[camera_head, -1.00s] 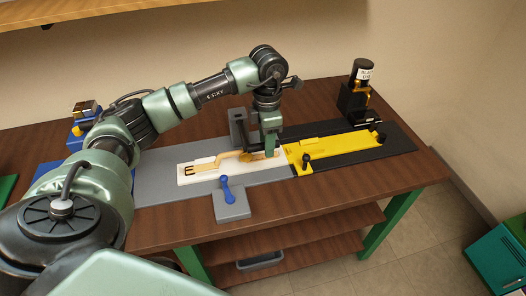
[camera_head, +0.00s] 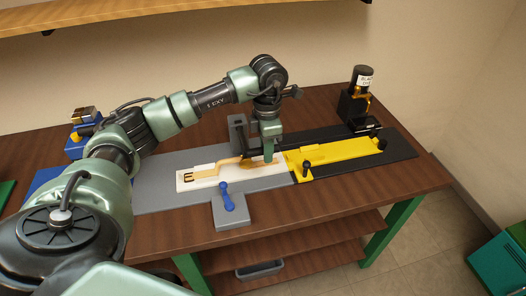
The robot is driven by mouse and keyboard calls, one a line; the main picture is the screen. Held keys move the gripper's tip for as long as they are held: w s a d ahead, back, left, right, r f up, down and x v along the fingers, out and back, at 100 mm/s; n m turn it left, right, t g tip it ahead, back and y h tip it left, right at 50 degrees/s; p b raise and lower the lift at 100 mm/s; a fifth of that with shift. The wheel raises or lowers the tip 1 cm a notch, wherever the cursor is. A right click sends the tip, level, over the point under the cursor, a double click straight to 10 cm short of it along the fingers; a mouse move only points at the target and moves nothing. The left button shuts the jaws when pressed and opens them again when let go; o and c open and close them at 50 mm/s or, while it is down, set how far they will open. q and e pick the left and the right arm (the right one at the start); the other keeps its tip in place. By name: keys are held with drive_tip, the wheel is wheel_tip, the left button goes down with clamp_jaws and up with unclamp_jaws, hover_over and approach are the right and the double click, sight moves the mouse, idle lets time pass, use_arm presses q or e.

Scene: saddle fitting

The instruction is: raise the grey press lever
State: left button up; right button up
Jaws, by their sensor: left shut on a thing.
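The grey press (camera_head: 237,135) stands upright at the back edge of the grey base (camera_head: 165,192). I cannot make out its lever apart from the post and my gripper. My left gripper (camera_head: 268,160) points down just right of and in front of the press, over the right end of the white board (camera_head: 209,182). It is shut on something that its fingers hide. A tan strap (camera_head: 229,164) with a dark buckle lies on the board, its right end close to my fingertips. My right gripper is not in view.
A yellow slide (camera_head: 335,151) with black knobs lies on a black plate right of the board. A blue lever (camera_head: 226,196) stands on a grey block in front. A black bottle stand (camera_head: 357,104) is at the back right. The table's right front is clear.

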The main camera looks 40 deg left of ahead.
use_arm(q)
drive_tip(key=shift+w+r, duration=0.1)
drive_tip(key=shift+r, duration=0.4)
